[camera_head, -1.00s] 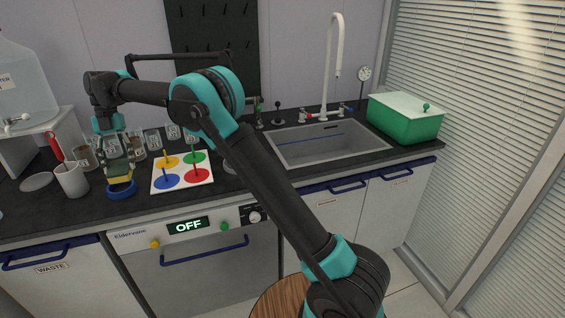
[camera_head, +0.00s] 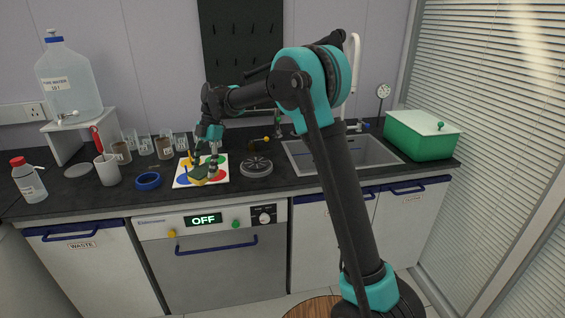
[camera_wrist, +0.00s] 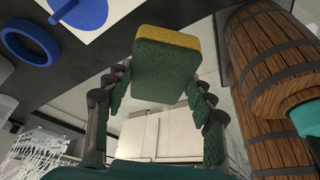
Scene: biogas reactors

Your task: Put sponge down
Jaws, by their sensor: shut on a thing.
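The sponge (camera_wrist: 166,65) is a yellow and green block. It is held between the two fingers of my gripper (camera_wrist: 158,88) in the wrist view, yellow layer toward the top of the picture. In the head view my gripper (camera_head: 204,166) is in front of the white board (camera_head: 218,183) with coloured discs, and the sponge (camera_head: 198,181) shows at its tip. The gripper hides part of the board. I cannot tell whether the sponge touches the board. The blue ring (camera_head: 148,181) lies on the counter left of the board and is empty in the middle.
A white mug (camera_head: 107,170), several glass beakers (camera_head: 164,147) and a red-capped bottle (camera_head: 28,182) stand to the left. A round dark plate (camera_head: 256,167) lies right of the board, before the sink (camera_head: 345,153) and green box (camera_head: 420,140). Wooden barrels (camera_wrist: 270,75) show in the wrist view.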

